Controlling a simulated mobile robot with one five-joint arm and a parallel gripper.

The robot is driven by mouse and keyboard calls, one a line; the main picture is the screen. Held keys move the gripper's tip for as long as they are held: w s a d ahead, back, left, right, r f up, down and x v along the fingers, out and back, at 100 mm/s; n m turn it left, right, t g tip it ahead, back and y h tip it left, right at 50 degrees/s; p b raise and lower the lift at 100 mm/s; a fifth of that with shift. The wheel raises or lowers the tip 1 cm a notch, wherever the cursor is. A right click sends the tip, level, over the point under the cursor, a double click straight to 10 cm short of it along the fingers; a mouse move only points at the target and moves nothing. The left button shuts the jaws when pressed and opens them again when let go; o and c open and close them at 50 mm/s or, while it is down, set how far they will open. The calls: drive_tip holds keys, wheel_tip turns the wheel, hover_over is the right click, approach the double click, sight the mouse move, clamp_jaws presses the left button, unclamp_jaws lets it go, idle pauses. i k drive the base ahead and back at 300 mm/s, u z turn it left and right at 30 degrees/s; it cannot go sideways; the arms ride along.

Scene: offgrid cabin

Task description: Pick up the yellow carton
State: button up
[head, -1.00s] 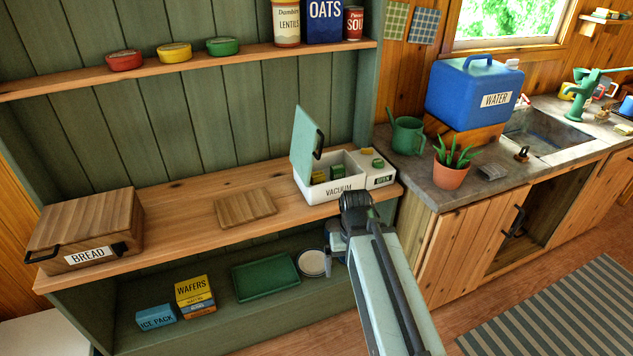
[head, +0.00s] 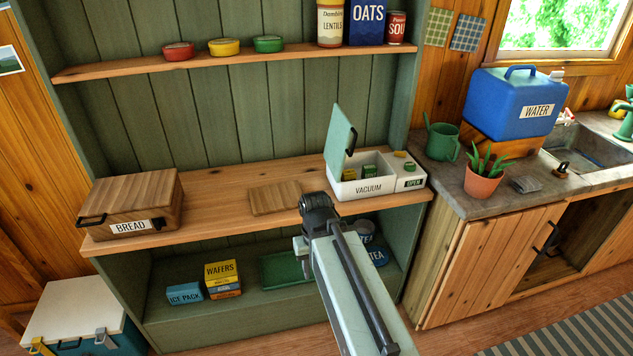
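The yellow carton (head: 220,271), labelled WAFERS, is on the lower green shelf at the lower left of the head view. Blue and orange bands with small lettering show just below its yellow part; I cannot tell whether these belong to separate packs.
A green tray (head: 275,268) lies right of the carton, with a TEA tin (head: 377,257) beyond my arm. The wooden counter (head: 215,214) overhangs the shelf and carries a BREAD box (head: 140,200). A cool box (head: 72,312) stands on the floor at left.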

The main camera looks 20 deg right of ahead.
sight(350, 175)
drive_tip(key=u, duration=2.85)
drive_tip(key=k, duration=2.75)
drive_tip(key=z, duration=1.25)
drive_tip(key=i, duration=1)
drive_tip(key=u, duration=0.05)
